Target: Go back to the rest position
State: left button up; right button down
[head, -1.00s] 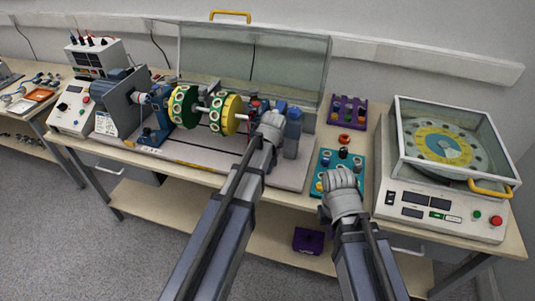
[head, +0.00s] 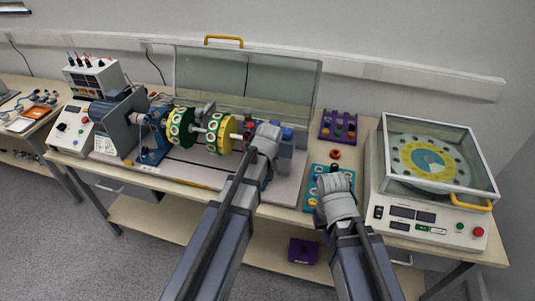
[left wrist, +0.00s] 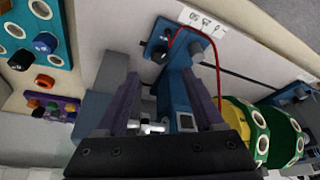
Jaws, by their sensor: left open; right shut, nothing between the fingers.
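In the head view my left gripper (head: 262,138) is over the right end of the rotor rig, beside the blue bearing block (head: 287,133). The left wrist view shows its two fingers apart, with a blue bracket (left wrist: 180,95) and a small silver part beyond them. I cannot tell whether they touch anything. My right gripper (head: 334,186) is over the teal board (head: 318,172), hiding part of it; it is shut and empty. The rotor (head: 200,130), with green and yellow discs, is on the rig base, its clear cover (head: 245,85) raised behind.
A turntable machine (head: 430,215) with a clear lid is to the right. A purple board (head: 338,127) and an orange ring (head: 335,154) lie behind the teal board. A control box (head: 72,128) is at the left. A purple bin (head: 303,251) is on the shelf below.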

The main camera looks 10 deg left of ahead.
pick_arm(q)
jog(key=s+d+m+g, duration=0.2)
jog(key=s+d+m, duration=0.2)
jog(key=s, duration=0.7)
jog(key=s+d+f+m+g, duration=0.1)
jog(key=s+d+m+g, duration=0.1)
jog(key=s+d+m, duration=0.3)
jog(key=s+d, duration=0.3)
jog(key=s, duration=0.3)
jog(key=shift+f+h, duration=0.25)
jog(key=shift+h, duration=0.15)
